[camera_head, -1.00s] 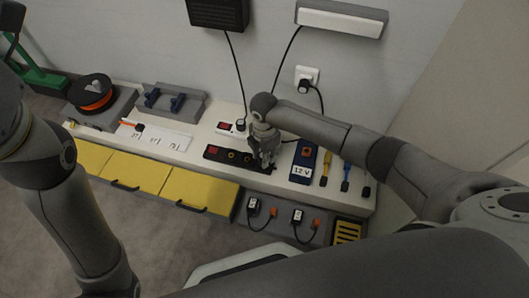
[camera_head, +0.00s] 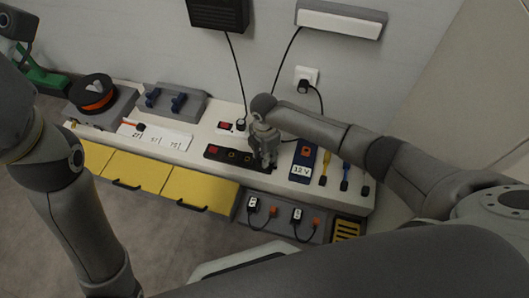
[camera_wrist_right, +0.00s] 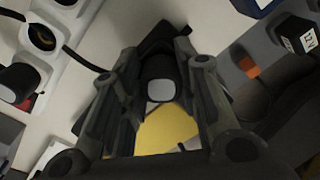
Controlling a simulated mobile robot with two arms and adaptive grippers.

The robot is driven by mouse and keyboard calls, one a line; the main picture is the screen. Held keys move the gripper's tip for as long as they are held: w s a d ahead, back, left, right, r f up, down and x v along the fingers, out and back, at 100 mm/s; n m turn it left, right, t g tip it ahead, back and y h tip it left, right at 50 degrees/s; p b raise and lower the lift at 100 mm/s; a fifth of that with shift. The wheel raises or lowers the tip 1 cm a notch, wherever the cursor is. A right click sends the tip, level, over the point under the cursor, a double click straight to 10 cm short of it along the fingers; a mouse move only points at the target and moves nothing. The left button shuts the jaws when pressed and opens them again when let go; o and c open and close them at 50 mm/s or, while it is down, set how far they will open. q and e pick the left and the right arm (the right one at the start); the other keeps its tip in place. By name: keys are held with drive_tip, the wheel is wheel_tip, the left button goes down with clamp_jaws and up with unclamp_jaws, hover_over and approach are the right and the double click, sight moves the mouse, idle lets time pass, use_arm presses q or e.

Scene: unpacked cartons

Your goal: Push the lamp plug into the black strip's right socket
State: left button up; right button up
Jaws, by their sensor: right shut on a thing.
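The black strip (camera_head: 224,156) lies on the white bench top, with a red switch at its left end and sockets along it. My right gripper (camera_head: 266,163) is over the strip's right end, pointing down and covering the right socket. In the right wrist view the gripper (camera_wrist_right: 158,95) is shut on a dark plug with a pale grey end (camera_wrist_right: 160,90), taken as the lamp plug. Whether it is above or inside the socket cannot be told. A cord runs from the white wall lamp (camera_head: 340,22) down behind my right arm. My left arm is at the left; its fingers do not show.
A white strip (camera_head: 229,128) with a plug lies just behind the black one. Yellow drawers (camera_head: 140,173) are in front. An orange spool (camera_head: 93,92) sits at the far left.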

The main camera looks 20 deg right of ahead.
idle(0.3)
drive_tip(key=shift+f, duration=0.3)
drive_tip(key=o, duration=1.2)
